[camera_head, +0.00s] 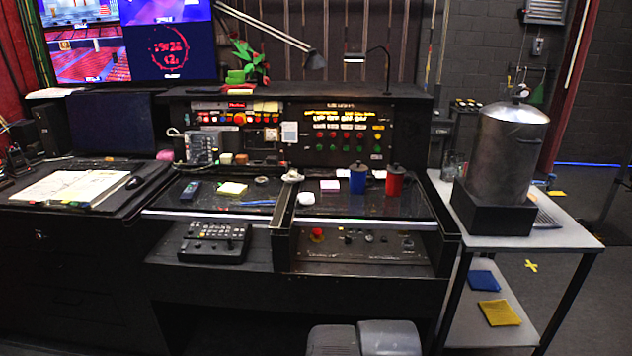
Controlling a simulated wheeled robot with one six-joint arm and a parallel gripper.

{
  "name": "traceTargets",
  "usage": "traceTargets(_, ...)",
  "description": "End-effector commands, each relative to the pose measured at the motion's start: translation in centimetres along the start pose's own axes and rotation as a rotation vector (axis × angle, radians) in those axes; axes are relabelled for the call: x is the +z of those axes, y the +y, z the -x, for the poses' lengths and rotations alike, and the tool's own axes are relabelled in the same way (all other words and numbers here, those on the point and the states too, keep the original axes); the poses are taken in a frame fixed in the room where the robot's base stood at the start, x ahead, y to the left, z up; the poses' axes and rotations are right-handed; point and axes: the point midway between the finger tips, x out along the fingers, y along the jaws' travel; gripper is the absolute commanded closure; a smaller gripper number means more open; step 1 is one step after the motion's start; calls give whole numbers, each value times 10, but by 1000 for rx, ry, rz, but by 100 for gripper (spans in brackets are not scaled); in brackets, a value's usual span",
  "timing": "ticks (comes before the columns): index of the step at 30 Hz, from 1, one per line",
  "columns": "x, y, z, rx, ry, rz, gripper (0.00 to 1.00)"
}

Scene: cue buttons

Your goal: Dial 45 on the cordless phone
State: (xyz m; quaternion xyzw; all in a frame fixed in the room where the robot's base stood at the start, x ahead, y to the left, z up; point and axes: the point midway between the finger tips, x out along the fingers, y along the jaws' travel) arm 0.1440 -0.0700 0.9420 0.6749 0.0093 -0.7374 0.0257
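A small dark handset with a bluish face (192,190) lies on the black glossy desk surface, left of a yellow note pad. It looks like the cordless phone, but its keys are too small to read. A grey desk phone (199,149) with a pale corded handset at its left stands behind it, against the control panel. My gripper cannot be made out. Two grey rounded shapes at the bottom edge look like parts of my own arm, and no fingers show.
The console desk holds a blue mug (358,178), a red mug (394,182), a white round item (306,198) and a blue pen (258,203). A black control box (214,243) sits on the lower ledge. A side table (560,235) with a metal urn (505,150) stands right.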

Motion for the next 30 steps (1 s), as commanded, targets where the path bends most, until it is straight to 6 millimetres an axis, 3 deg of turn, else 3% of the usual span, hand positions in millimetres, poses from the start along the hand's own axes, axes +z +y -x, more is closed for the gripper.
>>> traceTargets(12,-2,-2,-1,-7,12,-13,64)
traceTargets(13,-2,-2,-1,-7,12,-13,66)
traceTargets(18,-2,-2,-1,-7,12,-13,99)
traceTargets(30,-2,-2,-1,-7,12,-13,100)
